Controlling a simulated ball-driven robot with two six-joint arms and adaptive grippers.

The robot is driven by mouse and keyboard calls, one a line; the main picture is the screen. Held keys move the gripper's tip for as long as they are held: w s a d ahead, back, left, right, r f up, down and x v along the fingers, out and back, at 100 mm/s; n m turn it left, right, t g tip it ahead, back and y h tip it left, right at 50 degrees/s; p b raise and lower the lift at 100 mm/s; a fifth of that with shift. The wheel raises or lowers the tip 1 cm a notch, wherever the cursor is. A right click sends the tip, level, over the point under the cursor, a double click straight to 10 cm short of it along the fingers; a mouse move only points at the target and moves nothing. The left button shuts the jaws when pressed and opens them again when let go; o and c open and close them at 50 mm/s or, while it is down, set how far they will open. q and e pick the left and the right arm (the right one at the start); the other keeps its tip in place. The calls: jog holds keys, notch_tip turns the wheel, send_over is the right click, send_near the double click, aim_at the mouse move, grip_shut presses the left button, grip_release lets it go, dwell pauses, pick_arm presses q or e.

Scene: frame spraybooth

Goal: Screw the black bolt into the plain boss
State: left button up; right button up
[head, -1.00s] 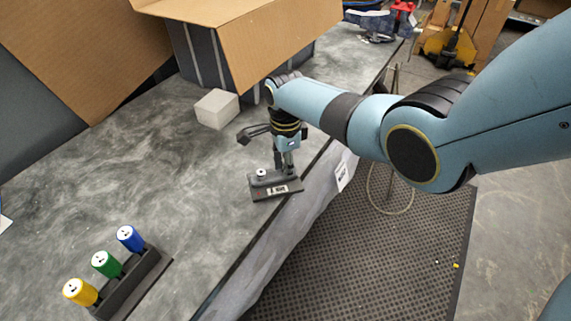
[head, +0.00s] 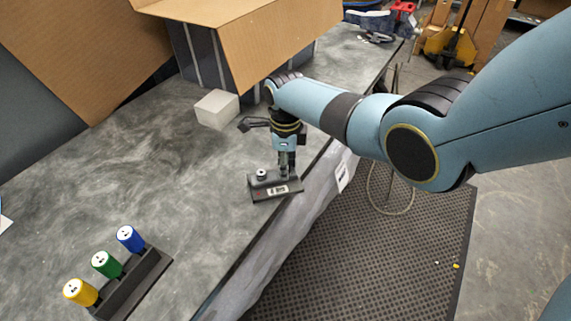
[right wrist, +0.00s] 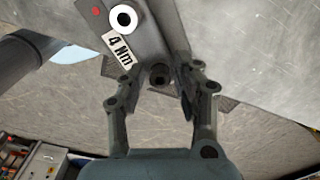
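A dark fixture block (head: 293,189) with a "4 Nm" label lies near the bench's front edge. It also shows in the right wrist view (right wrist: 153,38). At one end is a white round boss (head: 262,174), with a dark hole and a red dot beside it (right wrist: 124,18). Towards the other end a black round bolt head (right wrist: 160,75) shows between my right fingers. My right gripper (head: 284,169) points down over that end. Its fingers (right wrist: 160,85) stand apart, with a gap visible beside the bolt. How deep the bolt sits is hidden. My left gripper is out of view.
A dark rack (head: 135,285) holds yellow, green and blue handled tools at the lower left. A pale block (head: 217,109) and a large open carton (head: 250,50) stand behind the gripper. The bench between rack and fixture is clear.

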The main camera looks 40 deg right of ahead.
jog(key=n, duration=1)
jog(key=shift+s, duration=0.1)
jog(key=n, duration=1)
jog(key=shift+n, duration=0.4)
jog(key=n, duration=0.6)
jog(key=shift+d+n, duration=0.1)
jog(key=shift+n, duration=0.3)
grip_shut()
jog(key=shift+o, duration=1.6)
grip_release()
